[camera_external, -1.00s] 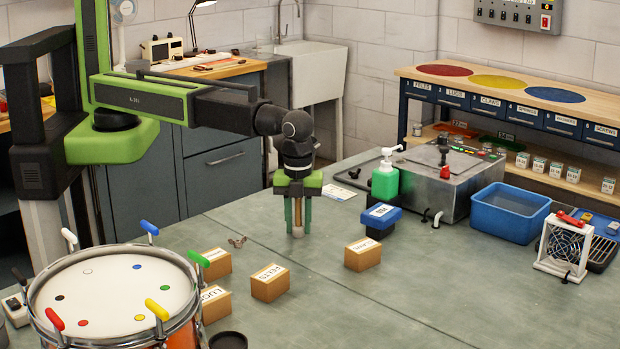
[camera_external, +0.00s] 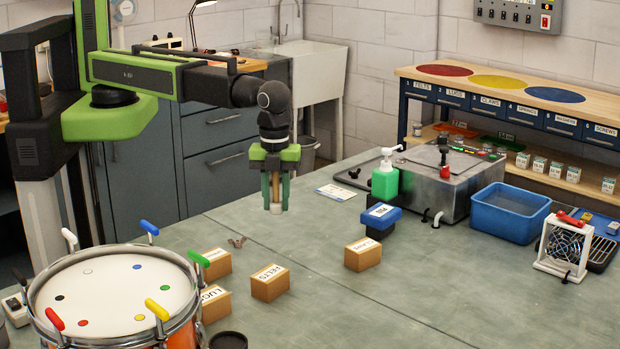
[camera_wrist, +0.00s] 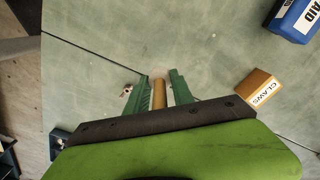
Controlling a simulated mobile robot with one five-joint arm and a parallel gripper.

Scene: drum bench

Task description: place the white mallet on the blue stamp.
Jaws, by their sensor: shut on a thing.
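My gripper (camera_external: 276,192) is shut on the white mallet (camera_external: 276,208), whose tan handle stands upright between the green fingers with its white head down. The blue stamp (camera_external: 381,214), with a white label on top and a dark base, stands on the bench to the right of my gripper. Its top (camera_wrist: 296,17) also shows at the upper right corner of the wrist view, with "AID" readable.
Small labelled boxes stand near the gripper: claws (camera_external: 362,254), felts (camera_external: 269,283) and lugs (camera_external: 213,303). A wingnut (camera_external: 237,242) lies on the bench. A drum (camera_external: 110,290) is at lower left. A green bottle (camera_external: 385,180) stands behind the stamp.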

